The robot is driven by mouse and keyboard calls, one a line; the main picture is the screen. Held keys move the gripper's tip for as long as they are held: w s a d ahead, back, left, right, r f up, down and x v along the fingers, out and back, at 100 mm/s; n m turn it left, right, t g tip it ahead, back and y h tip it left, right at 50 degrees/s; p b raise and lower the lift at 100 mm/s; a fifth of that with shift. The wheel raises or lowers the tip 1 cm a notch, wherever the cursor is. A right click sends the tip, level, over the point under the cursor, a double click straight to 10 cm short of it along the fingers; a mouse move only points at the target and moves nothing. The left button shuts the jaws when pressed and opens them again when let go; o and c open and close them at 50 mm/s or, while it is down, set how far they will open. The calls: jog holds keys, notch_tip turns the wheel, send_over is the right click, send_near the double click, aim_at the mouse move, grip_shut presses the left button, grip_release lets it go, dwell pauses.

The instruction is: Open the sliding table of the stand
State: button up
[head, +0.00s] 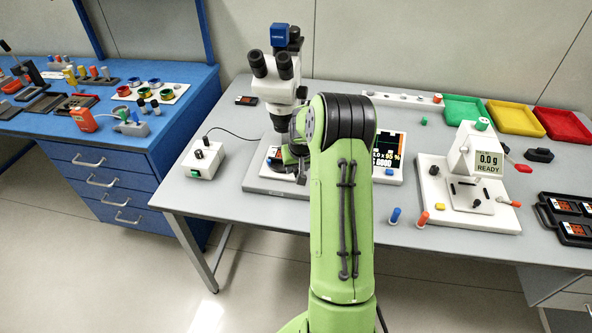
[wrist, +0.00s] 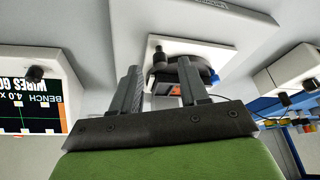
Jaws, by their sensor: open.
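The stand is the grey base plate (head: 262,185) under the microscope (head: 275,75); my arm covers much of it in the head view. In the wrist view the stand's base (wrist: 165,18) lies at the top. The sliding table (wrist: 205,50) is a pale plate there, with a black knob (wrist: 158,56) and a dark piece with an orange patch. My gripper (wrist: 160,76) is open, its two fingers pointing toward the table. The knob appears between the fingertips; I cannot tell whether they touch it.
A display screen (head: 389,158) stands right of my arm. A white control box (head: 204,160) with a cable sits left of the stand. A white test device (head: 470,185), blue and orange pegs, and green, yellow and red trays are on the right. The front left tabletop is clear.

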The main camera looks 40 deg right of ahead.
jog(key=shift+x, duration=1.15)
grip_shut()
